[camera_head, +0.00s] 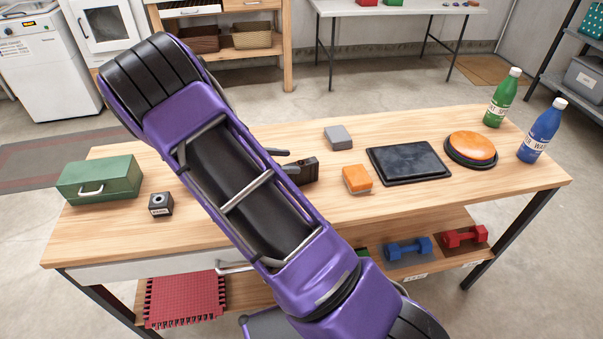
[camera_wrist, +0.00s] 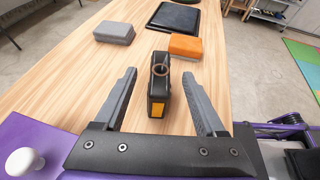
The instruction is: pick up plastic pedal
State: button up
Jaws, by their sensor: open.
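The plastic pedal is a black block with an orange reflector and a round metal-rimmed hole at its far end. In the wrist view the pedal (camera_wrist: 158,92) lies on the wooden table between the two fingers of my gripper (camera_wrist: 159,75). Gaps show on both sides of it, so the open fingers do not appear to touch it. In the head view the dark pedal (camera_head: 305,171) is partly hidden by my arm, and my gripper (camera_head: 285,160) shows only in part beside it.
Near the pedal are a grey block (camera_head: 338,137), an orange block (camera_head: 357,180) and a black tray (camera_head: 408,162). Orange-topped discs (camera_head: 471,147), a green bottle (camera_head: 502,99) and a blue bottle (camera_head: 542,133) stand right. A green toolbox (camera_head: 99,180) and small dark block (camera_head: 160,205) are left.

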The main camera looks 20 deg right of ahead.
aim_at(304, 163)
jog(key=x, duration=0.8)
jog(key=shift+f, duration=0.3)
grip_shut()
